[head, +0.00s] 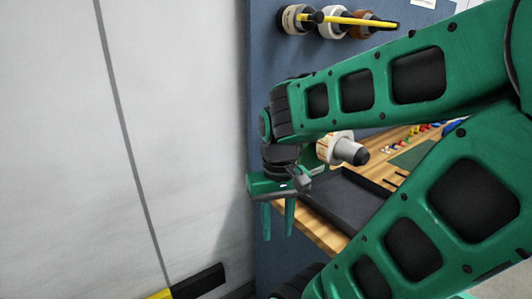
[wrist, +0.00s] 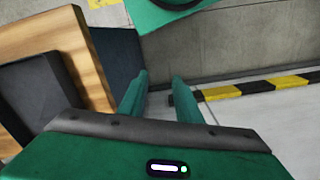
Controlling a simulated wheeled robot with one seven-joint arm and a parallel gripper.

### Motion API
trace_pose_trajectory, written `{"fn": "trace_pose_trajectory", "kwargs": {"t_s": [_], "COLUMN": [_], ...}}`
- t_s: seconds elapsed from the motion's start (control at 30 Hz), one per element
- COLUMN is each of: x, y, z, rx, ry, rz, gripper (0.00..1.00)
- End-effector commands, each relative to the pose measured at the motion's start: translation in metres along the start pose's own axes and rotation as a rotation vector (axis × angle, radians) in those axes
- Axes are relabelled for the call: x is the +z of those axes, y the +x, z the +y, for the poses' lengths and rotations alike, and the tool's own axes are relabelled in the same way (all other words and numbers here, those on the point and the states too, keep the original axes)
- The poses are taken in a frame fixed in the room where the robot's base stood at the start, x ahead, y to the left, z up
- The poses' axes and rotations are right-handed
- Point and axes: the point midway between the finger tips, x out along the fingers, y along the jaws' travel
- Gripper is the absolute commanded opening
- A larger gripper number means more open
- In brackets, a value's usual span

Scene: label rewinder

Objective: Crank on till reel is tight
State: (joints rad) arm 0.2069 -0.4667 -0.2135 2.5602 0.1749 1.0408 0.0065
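A cream reel (head: 325,148) with a grey, black-tipped cylinder (head: 350,151) facing outward shows behind my arm in the head view. Much of it is hidden, and I cannot make out a crank handle or whether the reel's web is tight. My gripper (head: 278,236) hangs with its fingers down, left of and below the reel, apart from it. In the wrist view my gripper (wrist: 160,90) shows two parted fingers with nothing between them. The reel is not in the wrist view.
A dark tray (head: 345,200) lies on the wooden bench (head: 322,236); the bench edge (wrist: 82,45) also shows in the wrist view. Several rolls (head: 333,22) hang on the blue panel (head: 264,70) with a yellow bar. Floor below my gripper is clear beside striped tape (wrist: 258,87).

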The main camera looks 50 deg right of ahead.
Motion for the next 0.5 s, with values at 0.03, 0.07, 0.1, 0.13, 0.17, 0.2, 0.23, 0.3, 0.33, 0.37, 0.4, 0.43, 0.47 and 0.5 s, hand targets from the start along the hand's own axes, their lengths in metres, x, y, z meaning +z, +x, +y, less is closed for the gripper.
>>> {"fn": "trace_pose_trajectory", "kwargs": {"t_s": [0.03, 0.07, 0.1, 0.13, 0.17, 0.2, 0.23, 0.3, 0.33, 0.37, 0.4, 0.43, 0.47, 0.5], "x": [0.000, 0.000, 0.000, 0.006, 0.008, 0.005, 0.002, -0.012, -0.020, -0.028, -0.038, -0.047, -0.056, -0.067], "y": [0.000, 0.000, 0.000, -0.003, -0.004, -0.004, -0.004, -0.003, -0.001, 0.000, 0.002, 0.003, 0.004, 0.007], "z": [0.000, 0.000, 0.000, 0.005, 0.007, 0.008, 0.009, 0.016, 0.021, 0.024, 0.028, 0.031, 0.034, 0.038], "rx": [0.000, 0.000, 0.001, -0.003, -0.002, 0.004, 0.011, 0.038, 0.053, 0.071, 0.099, 0.123, 0.148, 0.183], "ry": [0.000, 0.000, 0.002, 0.004, 0.009, 0.023, 0.037, 0.086, 0.114, 0.146, 0.191, 0.227, 0.264, 0.315], "rz": [0.000, 0.000, 0.000, 0.007, 0.010, 0.010, 0.008, 0.004, 0.002, 0.001, 0.002, 0.004, 0.009, 0.015], "gripper": [0.31, 0.36, 0.42, 0.42, 0.42, 0.42, 0.42, 0.42, 0.42, 0.42, 0.42, 0.42, 0.42, 0.42]}}
